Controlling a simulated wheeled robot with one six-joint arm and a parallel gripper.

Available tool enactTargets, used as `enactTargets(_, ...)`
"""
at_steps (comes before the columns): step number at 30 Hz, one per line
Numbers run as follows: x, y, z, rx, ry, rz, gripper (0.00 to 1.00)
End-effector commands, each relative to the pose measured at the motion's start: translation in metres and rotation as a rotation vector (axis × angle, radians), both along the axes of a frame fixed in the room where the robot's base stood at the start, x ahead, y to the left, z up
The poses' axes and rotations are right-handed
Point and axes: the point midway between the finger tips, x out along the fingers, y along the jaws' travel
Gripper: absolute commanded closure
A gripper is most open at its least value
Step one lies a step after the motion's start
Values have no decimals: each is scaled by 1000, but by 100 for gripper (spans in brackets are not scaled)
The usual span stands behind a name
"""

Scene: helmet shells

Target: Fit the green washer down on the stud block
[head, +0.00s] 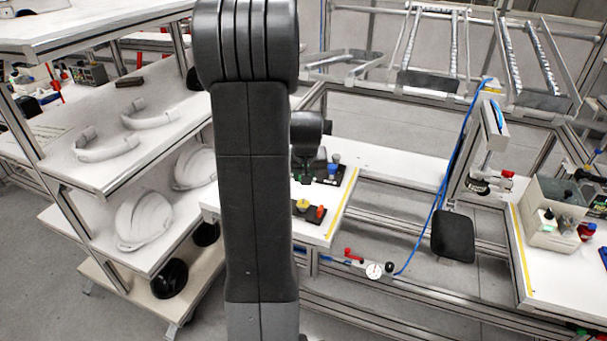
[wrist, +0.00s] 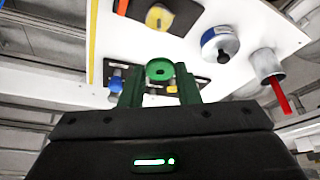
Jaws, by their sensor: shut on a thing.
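The green washer (wrist: 160,69) is a ring with a hole in its middle, held between the two fingertips of my gripper (wrist: 160,84) in the wrist view. In the head view my gripper (head: 306,179) is over the white table, mostly dark and small. Behind the washer in the wrist view is a black block (wrist: 199,83) with a blue piece (wrist: 115,83) at its left and a small yellow piece (wrist: 172,88). The fingers and washer hide its middle. I cannot tell whether this is the stud block, or whether the washer touches it.
A second black block (wrist: 180,14) carries a yellow round piece and a red piece; it also shows in the head view (head: 304,215). The table (head: 341,207) has a yellow edge stripe.

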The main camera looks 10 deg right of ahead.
Motion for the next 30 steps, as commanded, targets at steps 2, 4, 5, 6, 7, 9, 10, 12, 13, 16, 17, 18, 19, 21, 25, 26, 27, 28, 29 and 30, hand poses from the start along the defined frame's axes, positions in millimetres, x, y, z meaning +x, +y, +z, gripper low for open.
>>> enactTargets(2,0,0,0,0,0,0,92)
enactTargets(4,0,0,-1,0,-1,0,92)
enactTargets(5,0,0,-2,0,0,-1,92)
enactTargets(6,0,0,-4,0,0,-1,92)
enactTargets(7,0,0,-6,0,0,-1,92)
enactTargets(9,0,0,-11,0,0,-1,92)
enactTargets(10,0,0,-13,0,1,-1,92)
enactTargets(12,0,0,-20,0,0,-1,92)
enactTargets(13,0,0,-23,0,0,-1,92)
enactTargets(16,0,0,-33,0,0,-1,92)
enactTargets(17,0,0,-36,0,0,-1,92)
enactTargets(18,0,0,-40,0,0,-1,92)
enactTargets(19,0,0,-43,0,0,-1,92)
enactTargets(21,0,0,-49,0,0,-1,92)
enactTargets(25,0,0,-56,0,0,-1,92)
enactTargets(26,0,0,-57,0,0,-1,92)
enactTargets(27,0,0,-58,0,0,0,92)
enactTargets(28,0,0,-58,0,0,-1,92)
enactTargets(29,0,0,-58,0,0,0,92)
enactTargets(30,0,0,-58,0,0,0,92)
